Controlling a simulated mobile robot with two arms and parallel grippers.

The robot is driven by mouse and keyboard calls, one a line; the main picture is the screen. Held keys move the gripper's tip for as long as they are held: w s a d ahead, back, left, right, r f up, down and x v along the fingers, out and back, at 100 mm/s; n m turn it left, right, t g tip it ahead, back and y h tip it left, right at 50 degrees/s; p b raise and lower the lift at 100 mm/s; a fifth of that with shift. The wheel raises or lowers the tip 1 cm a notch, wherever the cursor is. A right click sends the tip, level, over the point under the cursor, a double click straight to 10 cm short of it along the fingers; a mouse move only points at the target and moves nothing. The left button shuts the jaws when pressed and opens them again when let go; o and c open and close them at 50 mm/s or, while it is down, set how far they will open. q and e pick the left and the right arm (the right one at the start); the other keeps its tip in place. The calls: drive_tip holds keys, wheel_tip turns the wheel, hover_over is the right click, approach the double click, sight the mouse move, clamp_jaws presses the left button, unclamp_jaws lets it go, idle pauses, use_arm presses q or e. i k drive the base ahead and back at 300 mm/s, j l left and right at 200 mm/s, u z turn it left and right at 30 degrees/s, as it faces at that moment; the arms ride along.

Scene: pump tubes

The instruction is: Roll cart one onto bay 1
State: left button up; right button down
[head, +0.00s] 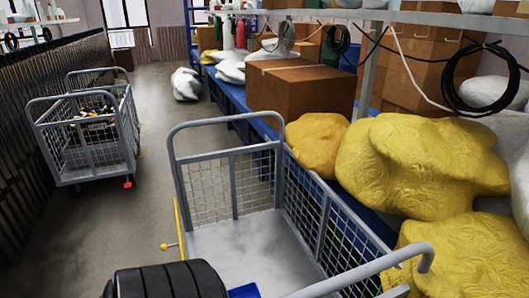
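A grey mesh-sided cart (222,165) with a pale flat deck stands close in front of me, with tall tube handles at both ends. A yellow bar with a round knob (168,246) shows at its left side. A second grey mesh cart (85,130) stands farther off at the left, on the floor by the dark slatted wall, with small mixed items inside and a red piece by one wheel. I cannot tell which is cart one. No marking that I can read as bay 1 shows. Neither of my grippers is in view.
A blue-edged bench runs along the right with yellow sacks (420,165), a cardboard box (300,88) and shelving above. A grey sack (185,84) lies on the floor ahead. A black ribbed object (165,281) is at the bottom edge. Floor (155,110) between the carts is clear.

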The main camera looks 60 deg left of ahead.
sight(266, 248)
drive_tip(key=u, duration=1.7)
